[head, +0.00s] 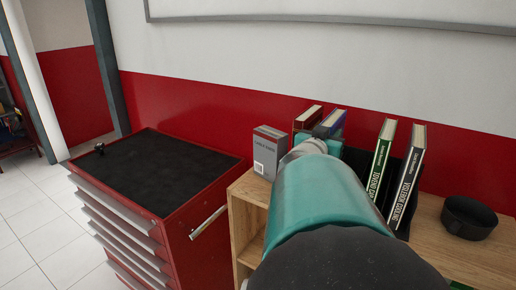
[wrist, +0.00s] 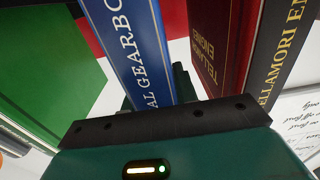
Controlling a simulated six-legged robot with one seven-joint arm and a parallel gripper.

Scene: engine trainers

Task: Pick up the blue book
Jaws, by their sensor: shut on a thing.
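The blue book (wrist: 130,45), with white lettering on its spine, stands upright in the wrist view, its lower end at my gripper (wrist: 160,98). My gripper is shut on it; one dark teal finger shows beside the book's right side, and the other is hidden. In the head view the blue book (head: 337,118) shows only its top, among the books on the wooden shelf. My teal arm hides its lower part and most of my gripper there.
A dark red book (wrist: 222,40) and a black book (wrist: 283,45) stand close right of the blue one. A green book (wrist: 45,65) is at left. On the wooden shelf (head: 240,195) are a grey box (head: 269,150) and black bowl (head: 469,217). A red tool cabinet (head: 185,215) stands left.

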